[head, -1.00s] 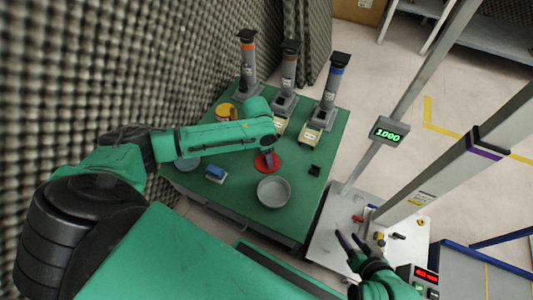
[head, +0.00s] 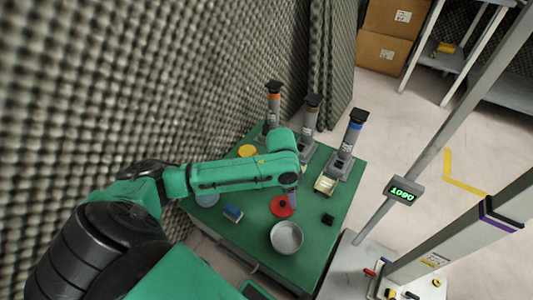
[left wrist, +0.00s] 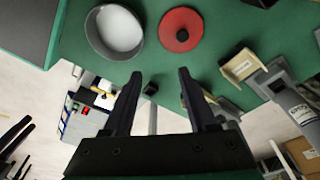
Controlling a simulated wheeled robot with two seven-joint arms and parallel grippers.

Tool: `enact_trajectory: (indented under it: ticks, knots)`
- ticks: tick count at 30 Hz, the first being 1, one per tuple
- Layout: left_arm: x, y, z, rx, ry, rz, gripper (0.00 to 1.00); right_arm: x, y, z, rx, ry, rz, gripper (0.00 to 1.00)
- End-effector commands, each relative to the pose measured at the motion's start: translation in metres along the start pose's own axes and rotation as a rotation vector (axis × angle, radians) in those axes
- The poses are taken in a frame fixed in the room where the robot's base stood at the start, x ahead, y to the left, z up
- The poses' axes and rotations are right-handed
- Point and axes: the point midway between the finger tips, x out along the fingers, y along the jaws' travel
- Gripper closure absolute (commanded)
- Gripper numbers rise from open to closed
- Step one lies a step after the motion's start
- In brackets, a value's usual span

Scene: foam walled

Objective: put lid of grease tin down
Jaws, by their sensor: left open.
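The red lid (head: 282,206) with a dark knob lies flat on the green table. It shows whole in the left wrist view (left wrist: 181,30). My left gripper (head: 291,197) is close to the lid in the head view; in the left wrist view its two fingers (left wrist: 160,78) are spread with nothing between them, apart from the lid. A round grey open tin (head: 287,237) stands beside the lid; it also shows in the left wrist view (left wrist: 115,32). Dark, spread fingers at the left edge of the left wrist view look like my right gripper (left wrist: 14,138).
Several grey dispensers, one with a blue band (head: 350,140), stand along the table's far right side. A blue block (head: 233,214), a small black block (head: 328,219), a cream holder (head: 325,185) and a yellow round thing (head: 247,151) are on the table. A foam wall borders the left.

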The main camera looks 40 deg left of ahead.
Motion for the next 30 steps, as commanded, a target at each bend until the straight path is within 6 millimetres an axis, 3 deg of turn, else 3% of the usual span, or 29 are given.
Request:
enact_trajectory:
  ticks: [1, 3, 6, 8, 12, 15, 30]
  knots:
    - [0.013, 0.032, -0.007, 0.012, 0.036, 0.039, 0.42, 0.001, 0.000, 0.000, 0.000, 0.001, 0.000, 0.50]
    - [0.022, 0.067, -0.014, -0.016, 0.102, 0.060, 0.42, 0.001, 0.000, 0.000, 0.000, 0.001, -0.001, 0.50]
    - [0.026, 0.094, 0.002, -0.157, 0.159, 0.064, 0.42, 0.001, 0.000, 0.000, 0.000, 0.001, -0.001, 0.50]
    - [0.028, 0.100, 0.026, -0.275, 0.155, 0.046, 0.42, 0.001, 0.000, 0.000, 0.000, 0.002, -0.001, 0.50]
    - [0.030, 0.102, 0.098, -0.514, 0.069, -0.023, 0.42, 0.001, 0.000, 0.000, -0.001, 0.002, -0.001, 0.50]
    - [0.029, 0.103, 0.126, -0.585, 0.022, -0.054, 0.42, 0.001, 0.000, 0.000, -0.001, 0.002, -0.001, 0.50]
    - [0.029, 0.102, 0.129, -0.589, 0.016, -0.060, 0.42, 0.001, 0.000, 0.000, -0.001, 0.002, -0.001, 0.50]
